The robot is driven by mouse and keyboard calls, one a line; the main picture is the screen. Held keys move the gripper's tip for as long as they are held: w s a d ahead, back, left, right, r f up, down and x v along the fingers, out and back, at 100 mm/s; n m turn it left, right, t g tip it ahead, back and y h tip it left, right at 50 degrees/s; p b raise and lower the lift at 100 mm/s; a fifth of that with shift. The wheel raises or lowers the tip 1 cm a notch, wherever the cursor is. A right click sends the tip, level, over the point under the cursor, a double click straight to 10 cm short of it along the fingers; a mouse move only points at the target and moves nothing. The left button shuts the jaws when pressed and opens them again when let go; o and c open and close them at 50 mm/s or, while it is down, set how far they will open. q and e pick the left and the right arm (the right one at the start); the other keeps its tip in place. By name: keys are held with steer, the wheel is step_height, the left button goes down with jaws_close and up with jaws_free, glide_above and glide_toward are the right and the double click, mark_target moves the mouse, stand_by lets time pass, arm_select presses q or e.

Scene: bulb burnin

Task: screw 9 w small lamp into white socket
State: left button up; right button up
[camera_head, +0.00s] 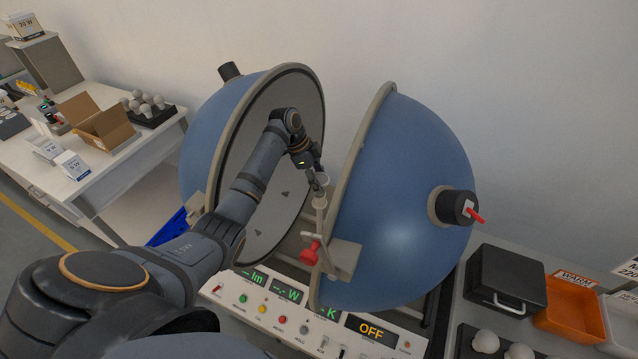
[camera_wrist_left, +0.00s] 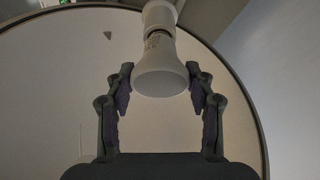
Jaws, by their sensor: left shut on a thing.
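The small white lamp (camera_wrist_left: 160,72) is between the fingertips of my left gripper (camera_wrist_left: 160,78) in the left wrist view, its wide round end towards the camera and its narrower printed neck pointing away. My left gripper (camera_head: 315,176) is shut on it, above the post between the two sphere halves in the head view. The white socket (camera_head: 320,203) is at the top of that post, and it also shows at the lamp's neck in the left wrist view (camera_wrist_left: 160,12). The join is too small to tell how deep the lamp sits. My right gripper is not in view.
The blue sphere halves (camera_head: 408,190) stand open on both sides of my left arm. The control panel (camera_head: 300,318) below reads OFF. A left table (camera_head: 110,195) holds boxes and lamps. An orange WARM bin (camera_head: 570,318) and black case (camera_head: 505,275) stand at right.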

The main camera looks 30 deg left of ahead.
arm_select(q)
steer(key=m+g+b, duration=0.1)
steer(key=m+b, duration=0.1)
steer(key=m, duration=0.1)
steer(key=f+m+g+b, duration=0.1)
steer(key=m+b, duration=0.2)
steer(key=shift+w+g, duration=0.15)
steer(key=shift+g, duration=0.15)
steer(key=shift+r+m+g, duration=0.3)
steer(key=shift+m, duration=0.9)
steer(key=shift+r+m+g+p, duration=0.3)
steer(key=shift+r+m+p, duration=0.1)
steer(key=shift+m, duration=0.4)
steer(key=shift+f+m+g+y, duration=0.25)
steer(key=shift+m+g+y, duration=0.05)
steer(key=shift+m, duration=0.6)
steer(key=o, duration=1)
steer(key=shift+a, duration=0.1)
